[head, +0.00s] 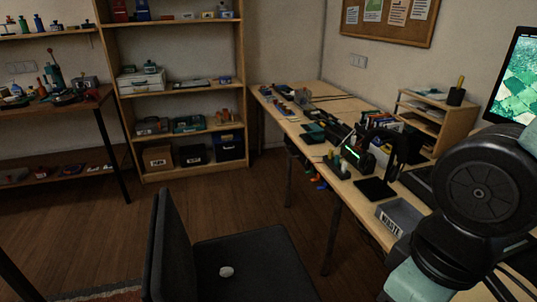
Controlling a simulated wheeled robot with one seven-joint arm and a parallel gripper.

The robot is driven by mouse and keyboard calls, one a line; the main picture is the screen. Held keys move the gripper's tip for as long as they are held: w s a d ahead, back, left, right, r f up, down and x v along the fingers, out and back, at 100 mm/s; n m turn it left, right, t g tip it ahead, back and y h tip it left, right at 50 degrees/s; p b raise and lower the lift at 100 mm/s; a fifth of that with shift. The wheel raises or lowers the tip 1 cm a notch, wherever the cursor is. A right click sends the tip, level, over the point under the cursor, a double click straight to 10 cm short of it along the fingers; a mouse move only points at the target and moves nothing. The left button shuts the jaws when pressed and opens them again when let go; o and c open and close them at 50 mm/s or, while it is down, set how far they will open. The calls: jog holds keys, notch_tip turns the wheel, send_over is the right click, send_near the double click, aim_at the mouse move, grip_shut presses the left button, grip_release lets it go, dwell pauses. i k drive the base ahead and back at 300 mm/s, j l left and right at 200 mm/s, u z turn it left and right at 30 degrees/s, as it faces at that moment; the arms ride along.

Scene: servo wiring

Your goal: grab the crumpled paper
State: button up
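A small white crumpled paper (226,271) lies on the dark seat of a black chair (262,262), low in the head view and left of centre. Nothing touches it from above. My arm shows at the right edge as large black and pale teal links, far to the right of the paper. My gripper is not in the frame, so its opening and what it may hold cannot be seen.
The chair's tall backrest (172,245) stands just left of the paper. A cluttered wooden desk (318,150) runs along the right, with a grey tray (398,216) near its edge. A wooden shelf (182,85) stands at the back. The floor (95,225) left of the chair is clear.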

aim_at(227, 271)
jog(key=i+j+z, duration=0.15)
jog(key=j+z, duration=0.3)
jog(key=j, duration=0.65)
jog(key=j+z, duration=0.4)
jog(key=j, duration=0.7)
